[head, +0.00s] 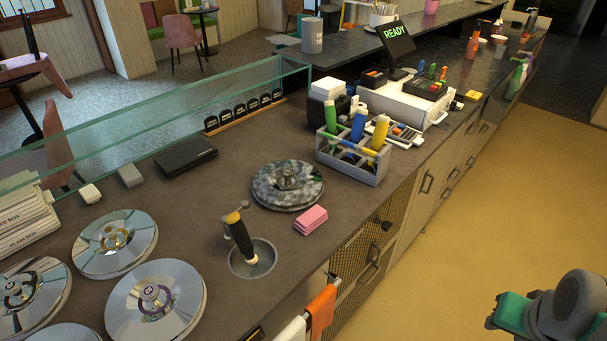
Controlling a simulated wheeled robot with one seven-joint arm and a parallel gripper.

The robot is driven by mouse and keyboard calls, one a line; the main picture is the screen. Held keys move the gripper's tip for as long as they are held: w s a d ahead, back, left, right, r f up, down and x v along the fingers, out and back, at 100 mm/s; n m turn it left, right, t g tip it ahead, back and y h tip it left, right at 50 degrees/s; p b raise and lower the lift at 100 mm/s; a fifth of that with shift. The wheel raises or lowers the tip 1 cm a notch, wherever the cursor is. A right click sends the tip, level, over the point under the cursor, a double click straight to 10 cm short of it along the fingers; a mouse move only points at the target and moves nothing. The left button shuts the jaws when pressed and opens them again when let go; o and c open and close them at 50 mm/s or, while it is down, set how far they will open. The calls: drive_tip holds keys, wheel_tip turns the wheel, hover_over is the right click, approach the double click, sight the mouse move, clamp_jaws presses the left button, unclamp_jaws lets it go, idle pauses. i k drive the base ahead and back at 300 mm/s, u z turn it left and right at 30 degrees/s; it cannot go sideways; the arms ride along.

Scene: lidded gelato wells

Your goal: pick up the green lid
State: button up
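No lid is plainly bright green. The closest is a round lid (272,195) with a mottled grey-green top and a metal knob. It lies flat on the dark counter, behind and right of an open round well (266,268). A black-handled tool (239,236) stands tilted in that well. Several shiny steel lids lie at the lower left, one with a gold-toned centre (90,250) and one with a purple ring (182,300). Part of my arm (575,308) shows at the bottom right, over the floor, apart from the counter. My gripper's fingertips do not show.
A pink block (311,219) lies close to the mottled lid's front right. A grey caddy with bottles (362,174) stands to its right. A glass screen (150,122) runs along the back. An orange cloth (321,311) hangs at the front edge. The floor (470,235) is clear.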

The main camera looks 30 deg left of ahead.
sight(285, 185)
drive_tip(key=i, duration=1.6)
drive_tip(key=u, duration=4.7)
